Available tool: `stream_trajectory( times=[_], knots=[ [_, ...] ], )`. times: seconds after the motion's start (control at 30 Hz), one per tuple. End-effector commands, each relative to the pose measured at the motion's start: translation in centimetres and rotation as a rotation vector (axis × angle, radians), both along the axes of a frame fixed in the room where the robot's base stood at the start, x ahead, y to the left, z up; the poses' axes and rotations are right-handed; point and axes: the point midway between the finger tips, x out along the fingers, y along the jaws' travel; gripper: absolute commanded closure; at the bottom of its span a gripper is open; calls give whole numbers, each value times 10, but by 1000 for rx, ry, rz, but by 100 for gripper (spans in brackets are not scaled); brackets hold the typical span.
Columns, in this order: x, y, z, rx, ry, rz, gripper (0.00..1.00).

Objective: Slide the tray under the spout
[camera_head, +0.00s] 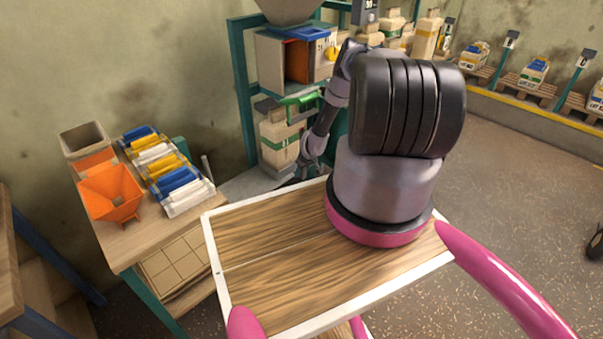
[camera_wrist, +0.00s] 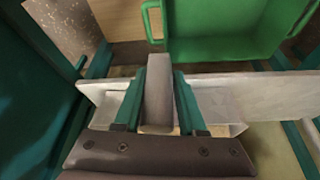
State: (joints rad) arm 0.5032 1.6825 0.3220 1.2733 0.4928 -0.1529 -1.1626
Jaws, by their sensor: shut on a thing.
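My gripper (camera_wrist: 158,92) is shut on an upright grey bar in the wrist view, with a teal finger on each side. The bar stands against a light grey metal tray (camera_wrist: 245,95) that runs across the picture; whether it is joined to it I cannot tell. In the head view my gripper (camera_head: 298,178) is low beside the grey tray (camera_head: 245,184), partly hidden by my arm. A green bin (camera_wrist: 225,35) lies just beyond the tray. A grey hopper (camera_head: 288,10) sits atop the teal frame; its spout I cannot make out.
A bench (camera_head: 125,240) at left holds an orange funnel (camera_head: 112,192) and several coloured bags (camera_head: 168,172). Teal frame posts (camera_head: 243,90) stand close around my gripper. Bags on pallets (camera_head: 535,72) line the right wall; the floor there is open.

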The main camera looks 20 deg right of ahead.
Motion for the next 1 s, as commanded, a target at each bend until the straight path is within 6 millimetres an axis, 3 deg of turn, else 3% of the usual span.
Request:
stream_trajectory(
  times=[1.0],
  knots=[
    [3,-10,0,-4,-3,-5,100]
  ],
)
